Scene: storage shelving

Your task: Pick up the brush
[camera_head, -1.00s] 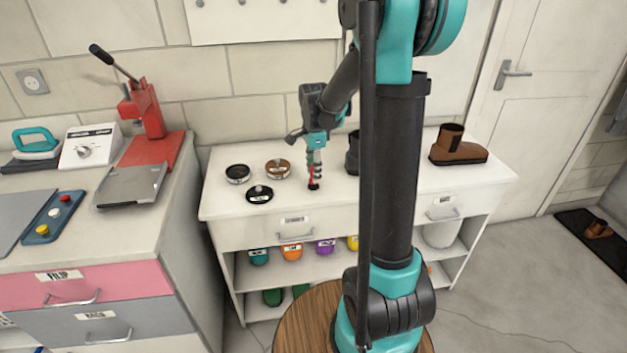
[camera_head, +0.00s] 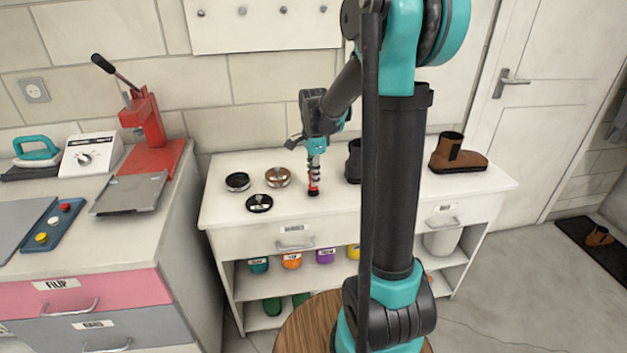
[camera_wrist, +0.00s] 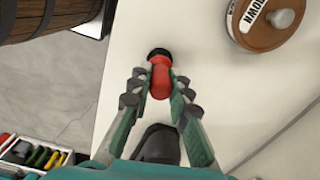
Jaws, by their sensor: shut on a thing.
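The brush (camera_head: 313,190) is a small red piece with a black end, over the white shelf top at the back. It also shows in the wrist view (camera_wrist: 160,80), between my fingertips. My gripper (camera_head: 314,178) points down and its fingers are shut on the red part; the gripper also shows in the wrist view (camera_wrist: 160,92). The black end sticks out past the fingertips. I cannot tell whether it still touches the shelf top.
Three round tins stand left of the gripper: a black one (camera_head: 237,182), a brown one (camera_head: 278,177) and another black one (camera_head: 259,203). A brown boot (camera_head: 458,155) and a partly hidden dark boot (camera_head: 353,160) stand to the right. The white shelf top (camera_head: 225,215) is clear at its front.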

